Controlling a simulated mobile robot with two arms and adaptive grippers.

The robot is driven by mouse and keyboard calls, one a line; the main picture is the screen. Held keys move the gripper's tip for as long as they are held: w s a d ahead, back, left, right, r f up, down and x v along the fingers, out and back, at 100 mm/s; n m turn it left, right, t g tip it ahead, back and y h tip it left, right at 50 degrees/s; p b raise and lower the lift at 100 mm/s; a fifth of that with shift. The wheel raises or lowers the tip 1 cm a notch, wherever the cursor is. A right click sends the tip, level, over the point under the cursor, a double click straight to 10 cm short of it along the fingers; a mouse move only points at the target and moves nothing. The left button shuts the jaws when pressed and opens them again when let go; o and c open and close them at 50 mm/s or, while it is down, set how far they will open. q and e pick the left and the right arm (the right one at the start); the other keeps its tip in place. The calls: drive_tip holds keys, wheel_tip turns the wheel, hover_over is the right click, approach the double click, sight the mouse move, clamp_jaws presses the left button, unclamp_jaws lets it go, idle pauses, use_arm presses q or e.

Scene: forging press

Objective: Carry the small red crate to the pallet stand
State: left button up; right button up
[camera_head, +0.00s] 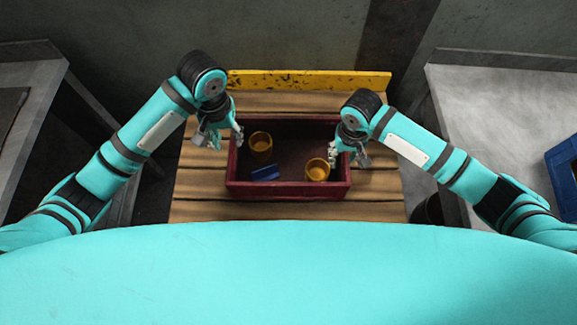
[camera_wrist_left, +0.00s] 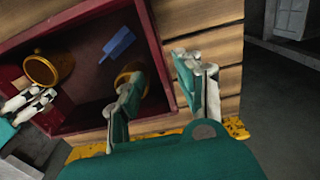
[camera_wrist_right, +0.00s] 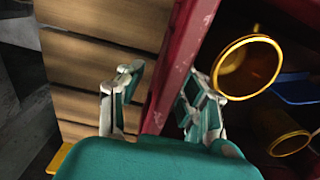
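The small red crate (camera_head: 288,189) rests on the wooden slats of the pallet stand (camera_head: 200,181); it also shows in the left wrist view (camera_wrist_left: 152,45) and right wrist view (camera_wrist_right: 180,62). Inside lie two yellow-orange cups (camera_head: 260,143) (camera_head: 317,170) and a blue piece (camera_head: 265,174). My left gripper (camera_head: 225,137) is at the crate's left wall, one finger inside and one outside, with gaps visible in the left wrist view (camera_wrist_left: 160,95). My right gripper (camera_head: 347,155) straddles the right wall likewise, fingers apart in the right wrist view (camera_wrist_right: 155,100).
A yellow worn board (camera_head: 310,80) edges the stand's far side. Grey tables stand at left (camera_head: 40,90) and right (camera_head: 495,105); a blue crate (camera_head: 563,170) sits on the right one. Bare slats lie around the red crate.

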wheel_tip(320, 180, up, 12)
idle(0.5)
idle(0.5)
